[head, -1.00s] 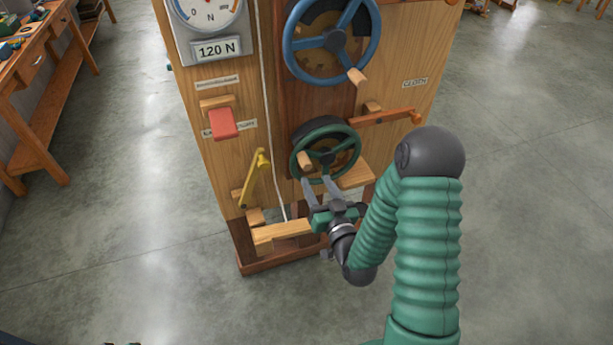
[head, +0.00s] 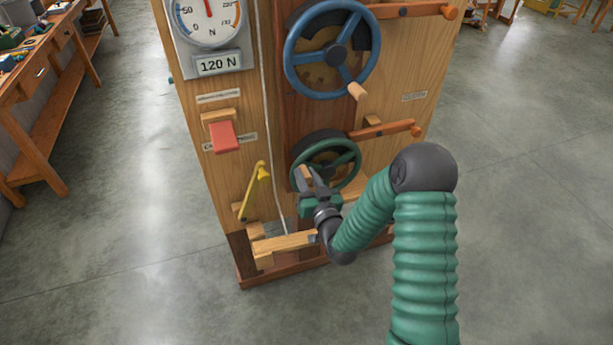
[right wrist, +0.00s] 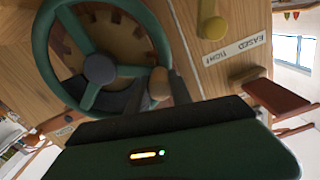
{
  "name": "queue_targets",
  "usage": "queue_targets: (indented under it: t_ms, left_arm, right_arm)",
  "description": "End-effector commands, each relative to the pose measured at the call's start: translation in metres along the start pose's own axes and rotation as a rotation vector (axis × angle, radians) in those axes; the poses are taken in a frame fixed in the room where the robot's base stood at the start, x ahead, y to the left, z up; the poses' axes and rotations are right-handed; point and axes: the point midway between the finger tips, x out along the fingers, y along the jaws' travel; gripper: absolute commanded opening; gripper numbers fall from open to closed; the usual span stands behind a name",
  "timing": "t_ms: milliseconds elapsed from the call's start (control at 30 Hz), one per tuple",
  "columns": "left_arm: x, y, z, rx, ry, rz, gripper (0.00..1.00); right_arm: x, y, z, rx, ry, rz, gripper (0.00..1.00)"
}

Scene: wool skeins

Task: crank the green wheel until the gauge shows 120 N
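The green wheel (head: 326,162) is low on the front of a wooden cabinet. Its light wooden crank knob (head: 305,176) is at the wheel's lower left; the knob also shows in the right wrist view (right wrist: 160,82). My right gripper (head: 308,178) is at the knob, with its dark fingers beside it. A plate (head: 219,64) below reads 120 N. My left gripper is not in view.
A blue wheel (head: 332,56) with its own knob is above the green one. An orange-tipped lever (head: 385,130), a red block (head: 223,137) and a yellow lever (head: 254,191) are near the green wheel. A workbench (head: 40,80) stands left. The floor is open.

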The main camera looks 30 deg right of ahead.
Motion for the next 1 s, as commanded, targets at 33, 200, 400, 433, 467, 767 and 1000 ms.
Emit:
queue_targets:
  t_ms: [33,200,400,433,467,767,1000]
  left_arm:
    - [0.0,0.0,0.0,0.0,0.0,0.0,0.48]
    - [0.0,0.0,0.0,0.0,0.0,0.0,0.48]
    - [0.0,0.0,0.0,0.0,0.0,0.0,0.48]
    - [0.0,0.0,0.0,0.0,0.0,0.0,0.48]
    - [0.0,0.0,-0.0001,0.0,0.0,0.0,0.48]
    - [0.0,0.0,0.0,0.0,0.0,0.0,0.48]
    - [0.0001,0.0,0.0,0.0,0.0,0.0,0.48]
  right_arm:
    - [-0.0003,0.0015,0.0001,-0.001,0.0,0.003,0.07]
    - [-0.0005,0.0016,0.0001,-0.001,0.0,0.003,0.0]
    - [-0.0007,0.0016,0.0001,-0.001,-0.001,0.003,0.0]
    - [-0.0007,0.0016,0.0002,-0.001,-0.001,0.003,0.0]
    - [-0.0008,0.0017,0.0002,-0.001,-0.001,0.003,0.0]
    - [-0.0009,0.0018,0.0003,-0.001,-0.001,0.004,0.0]
    - [-0.001,0.0019,0.0004,-0.001,-0.001,0.004,0.0]
